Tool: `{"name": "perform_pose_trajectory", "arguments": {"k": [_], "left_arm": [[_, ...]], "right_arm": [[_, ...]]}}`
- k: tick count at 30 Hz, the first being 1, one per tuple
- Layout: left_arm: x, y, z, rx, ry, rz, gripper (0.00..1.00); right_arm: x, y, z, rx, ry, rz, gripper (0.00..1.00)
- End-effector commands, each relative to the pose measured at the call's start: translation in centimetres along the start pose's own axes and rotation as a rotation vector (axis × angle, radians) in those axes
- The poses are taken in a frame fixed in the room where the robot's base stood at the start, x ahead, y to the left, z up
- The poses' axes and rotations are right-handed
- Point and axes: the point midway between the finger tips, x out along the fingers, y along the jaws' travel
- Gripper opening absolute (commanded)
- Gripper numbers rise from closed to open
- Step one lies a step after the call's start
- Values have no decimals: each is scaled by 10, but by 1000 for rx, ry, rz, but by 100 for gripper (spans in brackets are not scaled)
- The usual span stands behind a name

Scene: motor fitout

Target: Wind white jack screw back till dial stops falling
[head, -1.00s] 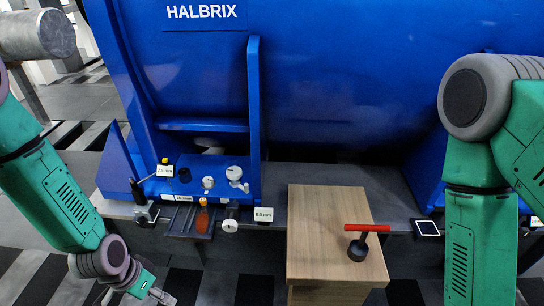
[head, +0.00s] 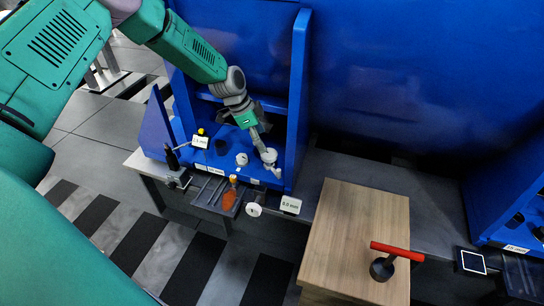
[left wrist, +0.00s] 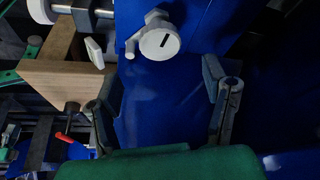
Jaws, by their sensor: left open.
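A white jack-screw wheel (head: 254,210) sticks out at the front edge of the bench, below the blue motor foot. It also shows at the upper left of the left wrist view (left wrist: 40,10), on a grey shaft. A white round piece with a dark line on its face (left wrist: 160,42), perhaps the dial, sits on the foot with a small white arm beside it; I cannot read it. My left gripper (head: 263,143) is above the foot, close to this piece in the head view. In the left wrist view its fingers (left wrist: 163,105) are wide apart and empty. My right gripper is out of view.
A wooden block (head: 345,235) with a red-handled tool (head: 395,250) stands right of the wheel. A tray (head: 212,195) with an orange-handled tool (head: 229,198) is left of it. A blue upright rib (head: 299,95) rises right of my left gripper.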

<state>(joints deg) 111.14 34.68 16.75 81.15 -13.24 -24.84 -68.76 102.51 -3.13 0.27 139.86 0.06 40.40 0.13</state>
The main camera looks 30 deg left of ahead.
Motion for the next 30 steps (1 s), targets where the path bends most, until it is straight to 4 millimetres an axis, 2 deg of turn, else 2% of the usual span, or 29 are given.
{"name": "perform_pose_trajectory", "arguments": {"k": [1, 3, 9, 15, 23, 26, 27, 28, 30], "left_arm": [[17, 0, 3, -1, -1, 1, 68], [30, 0, 3, -1, -1, 0, 68], [59, 0, 2, -2, 0, 0, 68], [69, 0, 0, -1, 0, -2, 68], [69, 0, 0, -2, 1, -1, 68], [70, 0, 1, -2, 1, -1, 36], [70, 0, 1, -3, 1, -1, 22], [70, 0, 1, -3, 1, -1, 18], [70, 0, 1, -3, 1, -1, 18]], "right_arm": [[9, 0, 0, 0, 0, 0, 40], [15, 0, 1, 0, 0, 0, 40], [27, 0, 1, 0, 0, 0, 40], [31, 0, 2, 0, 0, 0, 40], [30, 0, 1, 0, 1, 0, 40], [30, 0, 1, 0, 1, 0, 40], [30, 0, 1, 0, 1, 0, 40], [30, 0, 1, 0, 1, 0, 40], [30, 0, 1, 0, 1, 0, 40]]}}
